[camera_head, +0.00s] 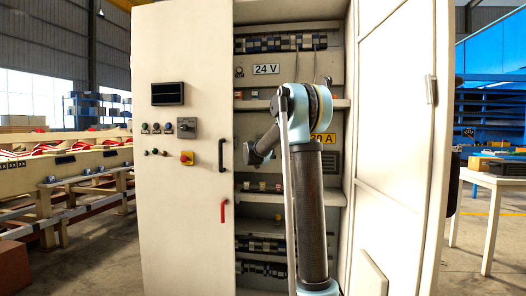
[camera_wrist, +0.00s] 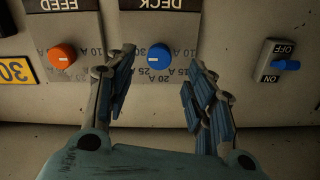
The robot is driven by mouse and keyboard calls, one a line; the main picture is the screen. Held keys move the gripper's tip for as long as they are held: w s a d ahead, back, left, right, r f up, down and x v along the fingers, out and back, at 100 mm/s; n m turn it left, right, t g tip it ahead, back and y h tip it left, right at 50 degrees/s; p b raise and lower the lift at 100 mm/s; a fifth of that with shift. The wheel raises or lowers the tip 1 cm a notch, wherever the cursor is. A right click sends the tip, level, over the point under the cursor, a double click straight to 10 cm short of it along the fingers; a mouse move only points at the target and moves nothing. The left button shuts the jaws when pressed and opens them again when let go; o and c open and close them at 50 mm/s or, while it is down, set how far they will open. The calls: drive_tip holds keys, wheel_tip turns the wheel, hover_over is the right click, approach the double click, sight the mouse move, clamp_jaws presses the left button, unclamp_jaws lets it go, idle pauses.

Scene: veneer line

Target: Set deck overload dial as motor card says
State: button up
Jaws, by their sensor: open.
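The blue deck dial (camera_wrist: 159,56) sits under a dark DECK plate (camera_wrist: 160,5) in the wrist view, which shows the panel upside down. Marks of 10 A, 15 A, 20 A and 25 A surround it, partly covered by my fingers. A small pale mark shows on the dial; its exact setting is too small to tell. My gripper (camera_wrist: 161,60) is open, with one finger to each side of the dial and nothing held. In the head view my arm reaches into the open cabinet and hides the dial. I cannot make out a readable motor card.
An orange FEED dial (camera_wrist: 61,55) is left of the deck dial, and a blue ON/OFF switch (camera_wrist: 286,65) is to the right. The cabinet's open right door (camera_head: 395,130) and closed left panel (camera_head: 185,220) flank my arm.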

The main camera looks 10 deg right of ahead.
drive_tip(key=shift+v, duration=2.6)
drive_tip(key=shift+s, duration=0.1)
drive_tip(key=s+d+f+g+h, duration=0.1)
drive_tip(key=s+d+f+g, duration=0.3)
drive_tip(key=s, duration=0.5)
drive_tip(key=s+d+f+g, duration=0.1)
drive_tip(key=s+d+f, duration=0.4)
drive_tip(key=s, duration=0.5)
drive_tip(key=s+d+f+g+h, duration=0.1)
drive_tip(key=s+d+f+g, duration=0.3)
drive_tip(key=s, duration=0.5)
drive_tip(key=s+a+f+n+g+y, duration=0.2)
drive_tip(key=s+a+f, duration=0.1)
drive_tip(key=s+f, duration=0.5)
drive_tip(key=s+a+f+n+g+y, duration=0.2)
drive_tip(key=s+f, duration=0.7)
drive_tip(key=s, duration=0.5)
drive_tip(key=s+a+f+n+g+y, duration=0.2)
drive_tip(key=s+a+f+y, duration=0.1)
drive_tip(key=s+f, duration=0.6)
drive_tip(key=shift+s+a+y, duration=0.3)
drive_tip(key=shift+s+a, duration=0.35)
drive_tip(key=shift+s, duration=0.35)
drive_tip(key=shift+f, duration=0.1)
drive_tip(key=c, duration=0.4)
drive_tip(key=shift+a, duration=0.1)
